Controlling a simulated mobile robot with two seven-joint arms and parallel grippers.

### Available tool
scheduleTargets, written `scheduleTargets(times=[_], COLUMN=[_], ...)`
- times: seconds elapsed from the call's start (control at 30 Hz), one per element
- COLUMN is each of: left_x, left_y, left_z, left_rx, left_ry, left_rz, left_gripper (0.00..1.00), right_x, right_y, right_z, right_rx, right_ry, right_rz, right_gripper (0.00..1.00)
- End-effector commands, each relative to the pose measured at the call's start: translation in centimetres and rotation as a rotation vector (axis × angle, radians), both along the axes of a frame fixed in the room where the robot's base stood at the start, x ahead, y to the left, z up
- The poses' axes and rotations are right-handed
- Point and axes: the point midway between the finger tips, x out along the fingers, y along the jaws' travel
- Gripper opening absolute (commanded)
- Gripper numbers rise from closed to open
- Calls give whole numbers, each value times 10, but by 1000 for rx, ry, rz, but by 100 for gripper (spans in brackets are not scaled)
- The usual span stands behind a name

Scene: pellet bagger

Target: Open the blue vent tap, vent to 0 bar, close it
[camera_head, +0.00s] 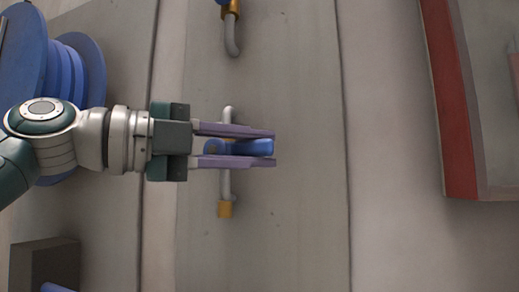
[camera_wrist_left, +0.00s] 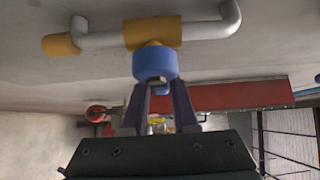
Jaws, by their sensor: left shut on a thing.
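The blue vent tap (camera_head: 255,147) sits on a grey vertical pipe (camera_head: 226,185) with a brass end (camera_head: 225,209). My left gripper (camera_head: 271,147) reaches in from the left, and its two purple fingers are shut on the blue handle, one on each side. In the left wrist view the tap shows as a blue cap (camera_wrist_left: 155,64) under a brass body (camera_wrist_left: 152,32), with the gripper (camera_wrist_left: 160,88) at its lower part. The fingers partly hide the handle. No pressure gauge reading is visible. My right gripper is not in view.
A large blue ribbed reel (camera_head: 75,75) stands at the left, behind my left arm. Another pipe with a brass fitting (camera_head: 231,8) hangs at the top. A red-edged frame (camera_head: 452,110) is at the right. The wall between tap and frame is clear.

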Motion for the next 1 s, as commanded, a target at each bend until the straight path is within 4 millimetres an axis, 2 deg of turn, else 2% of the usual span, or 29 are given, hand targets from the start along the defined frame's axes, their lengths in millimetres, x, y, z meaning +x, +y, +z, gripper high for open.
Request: scheduleTargets(times=[0.27,0.6,0.8,1.0], left_x=[0,1,2,3], left_y=[1,3,6,8], left_z=[-2,11,19,25], left_rx=[-109,-350,-470,-547], left_ry=[30,109,149,176], left_rz=[1,-2,0,-1], left_gripper=[0,0,0,0], right_x=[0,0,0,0], right_y=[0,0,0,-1], right_z=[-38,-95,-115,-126], right_rx=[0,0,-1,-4], right_ry=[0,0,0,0], right_rz=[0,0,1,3], right_gripper=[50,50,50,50])
